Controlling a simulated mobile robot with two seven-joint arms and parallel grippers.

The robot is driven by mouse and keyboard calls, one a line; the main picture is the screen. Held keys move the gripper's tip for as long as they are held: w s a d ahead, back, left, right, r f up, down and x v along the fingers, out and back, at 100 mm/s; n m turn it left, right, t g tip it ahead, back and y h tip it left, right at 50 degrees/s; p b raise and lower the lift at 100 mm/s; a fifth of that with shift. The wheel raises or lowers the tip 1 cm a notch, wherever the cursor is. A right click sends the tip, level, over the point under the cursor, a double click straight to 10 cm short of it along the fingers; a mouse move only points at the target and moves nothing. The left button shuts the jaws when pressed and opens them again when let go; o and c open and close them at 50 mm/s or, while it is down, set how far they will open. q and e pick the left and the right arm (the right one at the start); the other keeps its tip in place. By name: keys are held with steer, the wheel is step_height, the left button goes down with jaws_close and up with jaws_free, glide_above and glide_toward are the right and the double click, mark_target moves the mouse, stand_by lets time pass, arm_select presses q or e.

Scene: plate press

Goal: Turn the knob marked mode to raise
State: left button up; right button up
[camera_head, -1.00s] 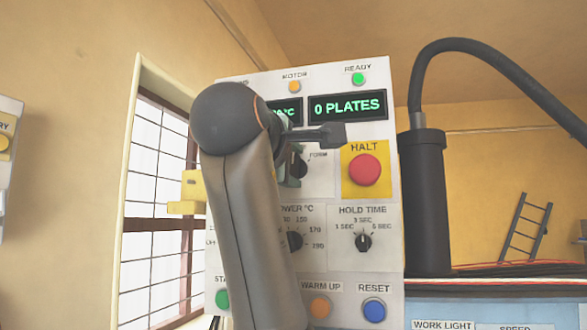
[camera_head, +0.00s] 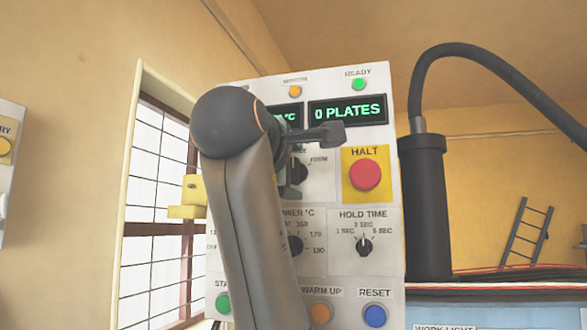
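The control panel (camera_head: 330,266) stands upright ahead of me. Its mode knob (camera_head: 301,172) is dark and sits left of the red HALT button, with the label FORM at its upper right. The label above it is mostly covered, and so are the knob's left side and any other setting such as raise. My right gripper (camera_head: 291,183) is at the knob's left side, partly behind my own grey forearm. Its fingers overlap the knob in the picture; I cannot tell whether they touch or grip it. My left gripper is out of view.
The red HALT button (camera_head: 365,174) on its yellow plate is close to the right of the knob. Below are the temperature knob (camera_head: 296,245), the hold time knob (camera_head: 364,246) and coloured buttons. A display (camera_head: 347,111) reads 0 PLATES. A thick black cylinder (camera_head: 428,205) stands right of the panel.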

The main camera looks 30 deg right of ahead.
steer(key=b+v, duration=0.3)
steer(key=v, duration=0.9)
steer(key=shift+a, duration=0.2)
